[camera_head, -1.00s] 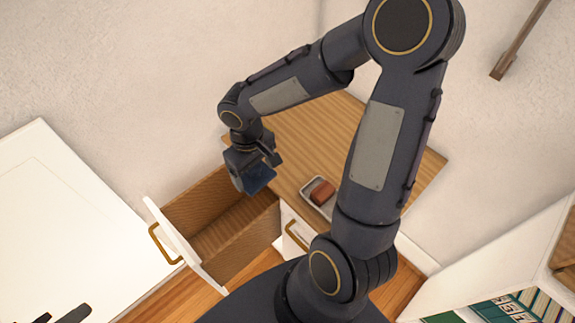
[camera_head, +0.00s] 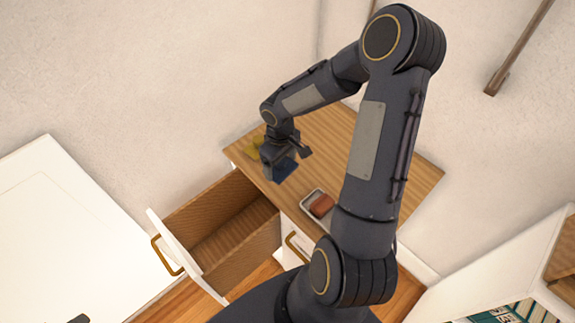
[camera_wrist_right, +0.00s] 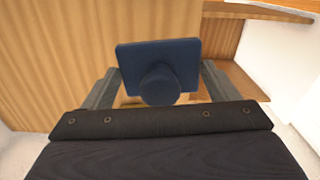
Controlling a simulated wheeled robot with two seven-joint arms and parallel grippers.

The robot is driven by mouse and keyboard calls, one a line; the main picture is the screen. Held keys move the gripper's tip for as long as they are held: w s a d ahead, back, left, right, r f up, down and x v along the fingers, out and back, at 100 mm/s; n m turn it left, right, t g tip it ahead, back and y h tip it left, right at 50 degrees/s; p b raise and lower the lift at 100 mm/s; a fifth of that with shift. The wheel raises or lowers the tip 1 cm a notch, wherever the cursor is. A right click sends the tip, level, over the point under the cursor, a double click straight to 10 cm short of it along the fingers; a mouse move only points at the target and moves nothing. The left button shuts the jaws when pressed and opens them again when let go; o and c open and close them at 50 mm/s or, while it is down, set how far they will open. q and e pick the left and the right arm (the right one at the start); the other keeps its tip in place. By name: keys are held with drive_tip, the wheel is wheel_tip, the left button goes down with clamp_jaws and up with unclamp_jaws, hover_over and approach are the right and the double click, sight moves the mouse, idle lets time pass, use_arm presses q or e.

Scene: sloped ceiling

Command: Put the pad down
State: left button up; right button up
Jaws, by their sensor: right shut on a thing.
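The pad is a dark blue rectangular block with a round knob; it shows in the head view (camera_head: 285,170) and in the right wrist view (camera_wrist_right: 158,62). My right gripper (camera_head: 282,158) is shut on the pad, with its fingers on either side of the knob in the right wrist view (camera_wrist_right: 160,88). The pad is over the left part of the wooden cabinet top (camera_head: 330,140). I cannot tell whether it touches the top. My left gripper is not in view.
An open, empty-looking drawer (camera_head: 225,225) sticks out at the cabinet's left. A small tray (camera_head: 308,197) with a reddish-brown block (camera_head: 321,206) lies near the front edge. The top's right part is clear.

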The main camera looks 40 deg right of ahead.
sight(288, 169)
drive_tip(key=d+f, duration=0.1)
drive_tip(key=f, duration=0.1)
drive_tip(key=w+d+f, duration=0.1)
drive_tip(key=d+f, duration=0.1)
wheel_tip(288, 169, down, 3)
drive_tip(key=shift+w+d, duration=0.1)
drive_tip(key=shift+d, duration=0.05)
drive_tip(key=o, duration=0.8)
wheel_tip(288, 169, up, 9)
drive_tip(key=shift+r, duration=0.15)
drive_tip(key=s+a+r+m+t, duration=0.1)
drive_tip(key=s+a+r, duration=0.35)
drive_tip(key=r, duration=0.45)
drive_tip(key=s+a+r+m+t+y, duration=0.1)
drive_tip(key=s+a+r, duration=0.1)
drive_tip(key=s+a, duration=0.1)
drive_tip(key=s+a+r+t+y, duration=0.1)
drive_tip(key=s+a+r+t, duration=0.1)
drive_tip(key=s, duration=0.4)
drive_tip(key=s+a+r+m+t+y, duration=0.1)
drive_tip(key=s+a+r, duration=0.3)
drive_tip(key=s+a, duration=0.1)
drive_tip(key=shift+a+r+m+t+y, duration=0.1)
drive_tip(key=shift+a+m+t+y, duration=0.05)
drive_tip(key=shift+m+t+y, duration=0.2)
